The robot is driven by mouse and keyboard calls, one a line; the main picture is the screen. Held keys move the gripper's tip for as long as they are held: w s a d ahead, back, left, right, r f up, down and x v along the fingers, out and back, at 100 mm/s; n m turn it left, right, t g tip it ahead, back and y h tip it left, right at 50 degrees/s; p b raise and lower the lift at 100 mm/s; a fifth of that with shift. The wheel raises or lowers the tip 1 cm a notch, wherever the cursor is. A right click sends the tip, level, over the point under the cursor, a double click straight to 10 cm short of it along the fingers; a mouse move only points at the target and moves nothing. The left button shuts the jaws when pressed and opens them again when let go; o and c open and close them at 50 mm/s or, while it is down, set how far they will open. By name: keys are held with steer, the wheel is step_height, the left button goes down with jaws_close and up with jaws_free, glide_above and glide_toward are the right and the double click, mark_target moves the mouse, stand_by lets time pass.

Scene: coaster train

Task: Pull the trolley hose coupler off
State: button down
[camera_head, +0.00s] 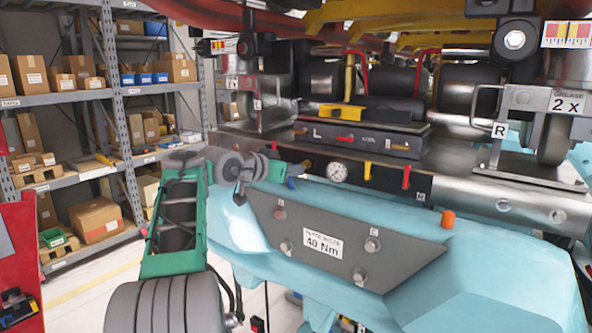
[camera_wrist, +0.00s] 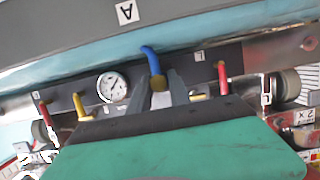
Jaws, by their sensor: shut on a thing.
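The trolley hose coupler is a small brass-coloured piece (camera_wrist: 158,84) with a bent blue hose (camera_wrist: 149,58) joined to it, seen in the wrist view. It sits at the dark manifold strip beside the round gauge. My gripper (camera_wrist: 163,89) has a grey finger on each side of the coupler and is shut on it. In the head view my gripper (camera_head: 291,170) reaches in from the left to the strip's left end. A bit of the blue hose (camera_head: 291,183) shows just below the fingers there. I cannot tell whether the coupler is still seated.
The pressure gauge (camera_head: 338,172) is close to the right of my gripper, with a yellow lever (camera_head: 367,170) and a red lever (camera_head: 406,177) beyond. A grey plate marked 40 Nm (camera_head: 322,242) lies below on the teal body. Shelving (camera_head: 95,95) stands at the left.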

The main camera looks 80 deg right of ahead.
steer(key=shift+w+a, duration=0.15)
steer(key=shift+a, duration=0.15)
stand_by(0.5)
steer(key=shift+w+a+b, duration=0.35)
steer(key=shift+a+b, duration=0.05)
steer(key=shift+a, duration=0.45)
steer(key=shift+w+a+b, duration=0.35)
steer(key=shift+a+b, duration=0.05)
steer(key=shift+a, duration=0.45)
steer(key=shift+w+a+b, duration=0.35)
steer(key=shift+a+b, duration=0.05)
steer(key=shift+a, duration=0.45)
steer(key=shift+w, duration=0.1)
